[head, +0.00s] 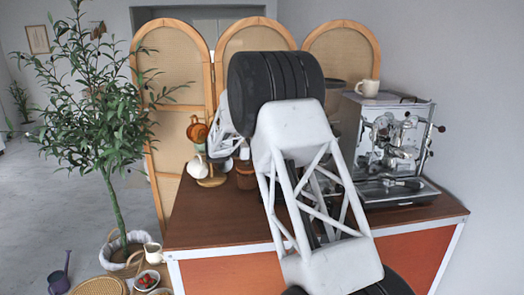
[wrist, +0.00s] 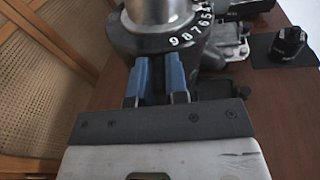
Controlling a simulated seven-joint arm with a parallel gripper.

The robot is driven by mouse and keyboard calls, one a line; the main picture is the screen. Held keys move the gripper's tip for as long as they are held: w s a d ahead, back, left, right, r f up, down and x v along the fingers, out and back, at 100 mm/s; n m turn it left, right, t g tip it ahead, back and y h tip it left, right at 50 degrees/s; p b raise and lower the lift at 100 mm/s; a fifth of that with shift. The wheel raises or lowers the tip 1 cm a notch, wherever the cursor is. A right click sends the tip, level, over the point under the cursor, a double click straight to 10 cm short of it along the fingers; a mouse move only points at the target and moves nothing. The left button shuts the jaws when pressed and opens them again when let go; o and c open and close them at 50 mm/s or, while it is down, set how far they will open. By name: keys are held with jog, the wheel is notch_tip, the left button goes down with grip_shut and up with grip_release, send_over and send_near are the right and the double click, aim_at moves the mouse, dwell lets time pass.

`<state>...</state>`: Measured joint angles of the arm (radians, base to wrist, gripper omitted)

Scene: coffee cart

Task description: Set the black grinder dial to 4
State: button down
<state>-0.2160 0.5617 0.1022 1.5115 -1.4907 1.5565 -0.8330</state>
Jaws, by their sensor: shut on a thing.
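The grinder dial (wrist: 178,48) is a dark round collar in the wrist view, below a shiny metal cylinder (wrist: 158,10). White numbers run along its right side, with 9, 8, 7, 6 and 5 readable from left to right and the rest too small to read. My gripper (wrist: 157,75) has blue fingers that reach the near side of the dial. The fingers are close together on a dark part at the dial's near edge, probably a tab of the dial. Which number is set cannot be told. In the head view my arm hides the gripper and the dial.
An espresso machine (head: 397,140) with a cup (head: 368,88) on top stands at the cart's right. A black knobbed object (wrist: 288,43) sits on a dark mat. A rattan screen (head: 170,60) stands behind.

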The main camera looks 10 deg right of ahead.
jog(key=shift+w+r+m+g, duration=0.15)
jog(key=shift+w+m+g, duration=0.4)
jog(key=shift+g, duration=0.25)
jog(key=shift+s, duration=0.1)
jog(key=c, duration=1.1)
grip_release()
jog(key=shift+a, duration=0.2)
jog(key=shift+s+a+r, duration=0.1)
jog(key=shift+a, duration=1.15)
jog(key=shift+s+a+r, duration=0.15)
jog(key=shift+a, duration=1.05)
jog(key=shift+s+a+r, duration=0.1)
jog(key=shift+a, duration=1.15)
